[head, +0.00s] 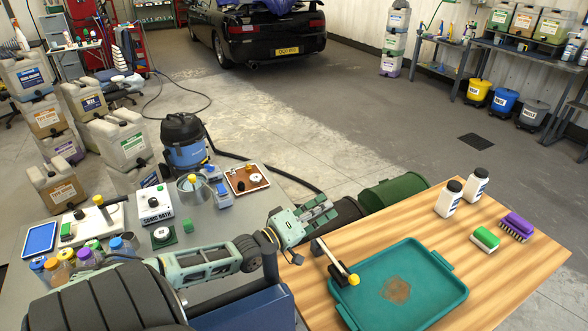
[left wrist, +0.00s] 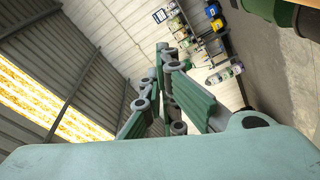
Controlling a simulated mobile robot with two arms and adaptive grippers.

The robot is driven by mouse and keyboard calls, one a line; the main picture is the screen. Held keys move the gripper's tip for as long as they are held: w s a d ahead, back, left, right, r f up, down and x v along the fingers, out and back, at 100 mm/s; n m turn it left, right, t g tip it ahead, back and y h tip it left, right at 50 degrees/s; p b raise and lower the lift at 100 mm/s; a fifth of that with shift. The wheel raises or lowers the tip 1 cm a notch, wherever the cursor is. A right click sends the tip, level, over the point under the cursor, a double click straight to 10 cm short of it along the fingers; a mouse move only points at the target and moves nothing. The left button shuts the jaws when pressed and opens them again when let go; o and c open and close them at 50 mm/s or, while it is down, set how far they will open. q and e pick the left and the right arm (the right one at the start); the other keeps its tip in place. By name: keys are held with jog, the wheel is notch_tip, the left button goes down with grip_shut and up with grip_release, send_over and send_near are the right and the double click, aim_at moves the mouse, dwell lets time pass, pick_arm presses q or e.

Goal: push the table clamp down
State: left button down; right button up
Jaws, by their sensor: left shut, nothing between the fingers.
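The table clamp (head: 334,261) is at the left corner of the teal tray (head: 457,300) on the wooden table. It has a pale bar with a yellow knob (head: 354,280) at its near end and dark parts beside it. Whether the bar is raised or lowered is hard to tell. My left gripper (head: 328,209) is just beyond the clamp in the head view, apart from it, with its fingers shut and empty. In the left wrist view its fingers (left wrist: 165,55) point toward the far workbench, and the clamp is out of view. My right gripper is not in view.
The wooden table (head: 520,270) also bears white bottles (head: 449,200) and two brushes (head: 516,226). A dark green bin (head: 395,190) stands behind it.

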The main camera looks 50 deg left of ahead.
pick_arm(q)
jog(key=s+a+f+b, duration=0.1)
jog(key=s, duration=0.7)
jog(key=shift+f, duration=0.15)
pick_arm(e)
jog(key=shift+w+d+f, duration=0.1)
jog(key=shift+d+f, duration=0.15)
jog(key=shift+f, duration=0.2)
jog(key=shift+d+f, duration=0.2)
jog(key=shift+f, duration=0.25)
pick_arm(q)
jog(key=shift+s+a, duration=0.1)
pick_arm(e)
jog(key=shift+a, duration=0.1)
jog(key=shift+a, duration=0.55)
pick_arm(q)
jog(key=shift+s+f, duration=0.1)
